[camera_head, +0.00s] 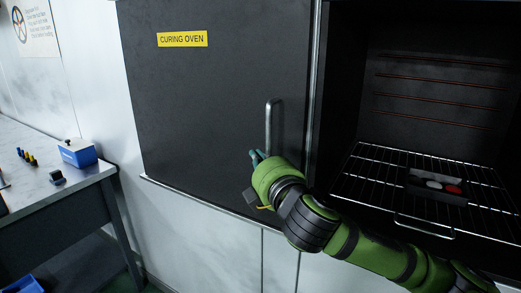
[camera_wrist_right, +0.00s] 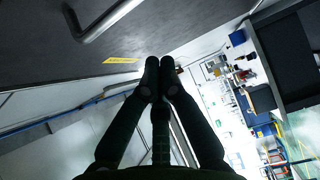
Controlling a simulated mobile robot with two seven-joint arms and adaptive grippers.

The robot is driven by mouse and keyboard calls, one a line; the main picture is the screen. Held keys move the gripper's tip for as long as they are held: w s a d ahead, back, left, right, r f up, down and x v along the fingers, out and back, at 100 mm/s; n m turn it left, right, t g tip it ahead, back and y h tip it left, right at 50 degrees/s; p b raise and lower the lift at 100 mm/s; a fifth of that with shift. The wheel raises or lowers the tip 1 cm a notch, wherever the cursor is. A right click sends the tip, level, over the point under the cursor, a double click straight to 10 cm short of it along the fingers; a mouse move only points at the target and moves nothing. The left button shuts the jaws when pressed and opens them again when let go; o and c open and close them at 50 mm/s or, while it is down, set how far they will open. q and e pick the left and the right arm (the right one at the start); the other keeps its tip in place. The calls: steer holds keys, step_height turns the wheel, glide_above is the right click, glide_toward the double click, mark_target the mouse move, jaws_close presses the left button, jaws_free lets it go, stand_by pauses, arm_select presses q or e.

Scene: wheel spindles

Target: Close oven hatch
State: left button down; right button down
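The dark oven hatch (camera_head: 205,90) carries a yellow "CURING OVEN" label (camera_head: 182,39) and stands to the left of the oven opening (camera_head: 430,70), which is uncovered. Its upright metal handle (camera_head: 268,125) is near the hatch's right edge; the handle also shows in the right wrist view (camera_wrist_right: 105,22). My right gripper (camera_head: 257,155) is in front of the hatch, by the lower end of the handle. In the wrist view its fingertips (camera_wrist_right: 160,75) are together with nothing seen between them, apart from the handle. I cannot tell whether it touches the hatch. My left gripper is not in view.
Inside the oven, a wire rack (camera_head: 365,180) holds a dark tray (camera_head: 430,198) with pale and red round pieces. My right arm crosses below the opening. At left, a workbench (camera_head: 95,178) holds a blue box (camera_head: 78,153) and small coloured parts.

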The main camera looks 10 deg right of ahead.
steer(key=w+a+p, duration=0.1)
steer(key=w+p, duration=0.2)
steer(key=w, duration=0.7)
steer(key=s+d, duration=0.1)
steer(key=s+d+p, duration=0.1)
steer(key=d, duration=0.1)
steer(key=shift+s+d, duration=0.15)
steer(key=shift+d, duration=0.05)
